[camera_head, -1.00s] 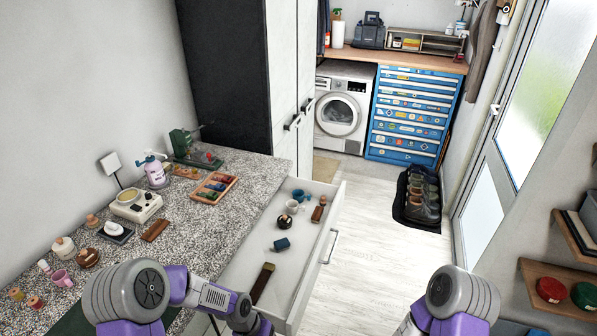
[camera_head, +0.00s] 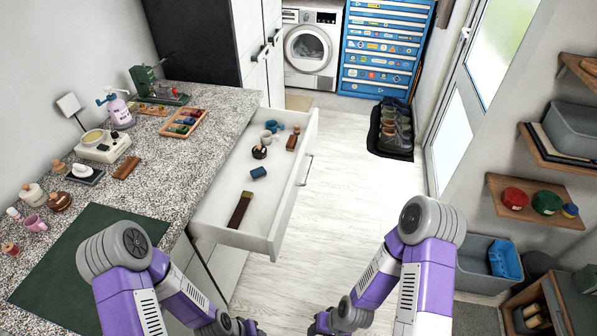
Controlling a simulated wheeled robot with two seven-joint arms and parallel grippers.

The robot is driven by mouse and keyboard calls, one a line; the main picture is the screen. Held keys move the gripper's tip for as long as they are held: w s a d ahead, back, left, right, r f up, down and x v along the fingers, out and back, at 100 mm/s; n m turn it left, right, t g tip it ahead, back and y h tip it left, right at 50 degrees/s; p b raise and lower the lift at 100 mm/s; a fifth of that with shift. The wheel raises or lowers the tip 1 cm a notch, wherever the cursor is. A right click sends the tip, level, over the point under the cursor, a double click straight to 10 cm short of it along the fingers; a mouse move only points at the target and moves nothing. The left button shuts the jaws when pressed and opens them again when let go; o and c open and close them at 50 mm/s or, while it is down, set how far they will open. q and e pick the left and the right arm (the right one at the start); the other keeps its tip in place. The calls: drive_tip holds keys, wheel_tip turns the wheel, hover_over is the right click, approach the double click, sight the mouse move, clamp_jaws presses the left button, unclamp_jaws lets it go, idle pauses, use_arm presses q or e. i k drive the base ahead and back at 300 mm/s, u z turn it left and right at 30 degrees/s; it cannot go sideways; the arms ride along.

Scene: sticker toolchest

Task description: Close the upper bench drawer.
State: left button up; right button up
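The upper bench drawer (camera_head: 283,224) is pulled well out from under the granite worktop (camera_head: 205,165). Its front panel with a bar handle (camera_head: 306,170) faces right, over the floor. Inside lie a blue item and a pale cup at the back, a dark round pot (camera_head: 260,152), a brown wooden piece (camera_head: 292,140), a small dark blue block (camera_head: 258,172) and a long brown strip (camera_head: 239,210). My left and right arms reach down to the bottom edge of the head view, in front of the drawer's near end. Both gripper fingertips are out of the picture.
A dark green mat (camera_head: 75,262) and several small items lie on the worktop. Free pale floor (camera_head: 345,190) lies right of the drawer. A shoe tray (camera_head: 373,142) stands farther back. Wall shelves (camera_head: 540,205) and a grey bin (camera_head: 478,275) are at the right.

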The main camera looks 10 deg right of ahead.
sight(262, 229)
drive_tip(key=u, duration=0.95)
drive_tip(key=k, duration=0.1)
drive_tip(key=z, duration=1.4)
drive_tip(key=i, duration=0.15)
drive_tip(key=u, duration=0.3)
drive_tip(key=k, duration=0.55)
drive_tip(key=z, duration=0.7)
drive_tip(key=i, duration=0.85)
drive_tip(key=u, duration=1.85)
